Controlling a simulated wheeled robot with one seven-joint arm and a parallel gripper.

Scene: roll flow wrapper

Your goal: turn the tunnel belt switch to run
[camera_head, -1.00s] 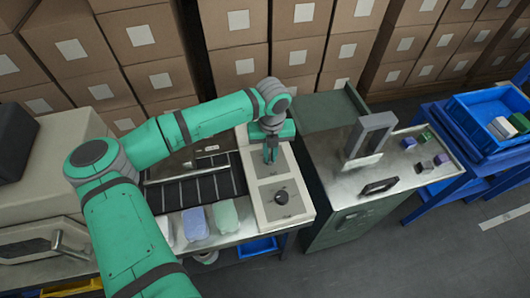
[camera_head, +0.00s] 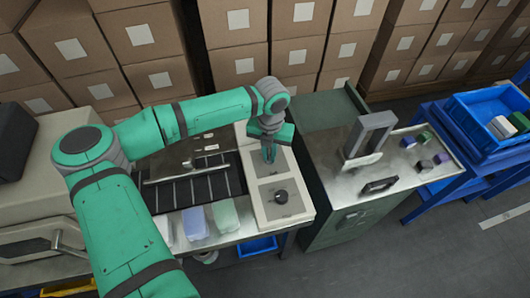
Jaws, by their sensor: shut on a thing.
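A pale control panel (camera_head: 254,222) with two square plates stands at the right end of the belt bench. A black rotary knob (camera_head: 281,197) sits on the near plate, clear of my arm. My gripper (camera_head: 270,158) points down over the far plate (camera_head: 286,161) and is shut at its middle. The switch between its fingers is hidden by them, and its setting cannot be read. Which switch belongs to the tunnel belt cannot be read from here.
The dark slatted belt (camera_head: 195,192) lies left of the panel. Lilac (camera_head: 195,224) and green (camera_head: 226,216) packs lie in front. A green cabinet with a grey upright frame (camera_head: 367,137) stands to the right. Stacked cartons (camera_head: 234,62) close off the back.

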